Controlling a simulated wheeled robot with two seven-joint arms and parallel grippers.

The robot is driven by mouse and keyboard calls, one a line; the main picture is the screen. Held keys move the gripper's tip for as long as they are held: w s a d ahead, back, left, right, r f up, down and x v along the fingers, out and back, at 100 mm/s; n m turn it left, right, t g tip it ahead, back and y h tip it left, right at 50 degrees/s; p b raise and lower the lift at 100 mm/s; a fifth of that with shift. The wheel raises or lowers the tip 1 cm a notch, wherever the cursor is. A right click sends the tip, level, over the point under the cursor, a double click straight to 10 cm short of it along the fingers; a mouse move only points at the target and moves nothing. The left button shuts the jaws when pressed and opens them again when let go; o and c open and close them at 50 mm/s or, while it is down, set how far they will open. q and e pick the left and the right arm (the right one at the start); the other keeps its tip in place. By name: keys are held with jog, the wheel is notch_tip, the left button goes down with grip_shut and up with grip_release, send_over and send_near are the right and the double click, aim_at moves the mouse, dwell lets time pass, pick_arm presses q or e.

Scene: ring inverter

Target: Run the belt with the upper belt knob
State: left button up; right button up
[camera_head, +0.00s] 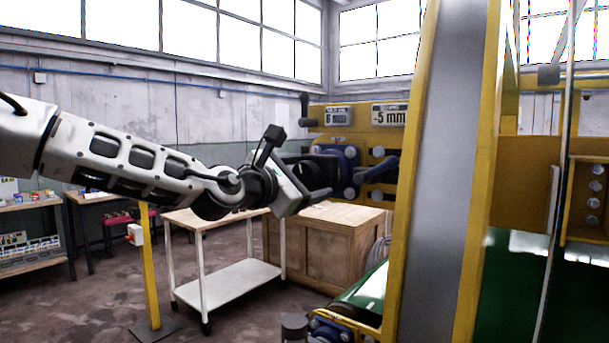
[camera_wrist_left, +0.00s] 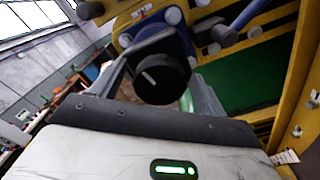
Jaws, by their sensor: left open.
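A black round knob (camera_wrist_left: 162,80) with a white line on its face shows in the left wrist view, between the fingers of my left gripper (camera_wrist_left: 160,98). Whether the fingers touch it I cannot tell. In the head view my left gripper (camera_head: 318,178) is open at the left side of the yellow machine, in front of a blue block (camera_head: 347,155) with grey round ends. There the knob is mostly hidden by the gripper. The green belt (camera_head: 366,290) runs low on the machine; it also shows in the left wrist view (camera_wrist_left: 238,78). My right gripper is out of view.
A yellow panel with two number plates (camera_head: 389,115) stands above the gripper. A grey slanted chute (camera_head: 449,130) with yellow sides rises on the right. A wooden crate (camera_head: 325,250) and a white cart (camera_head: 228,282) stand below.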

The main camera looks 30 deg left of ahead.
pick_arm(q)
jog(key=shift+c, duration=0.3)
jog(key=c, duration=0.9)
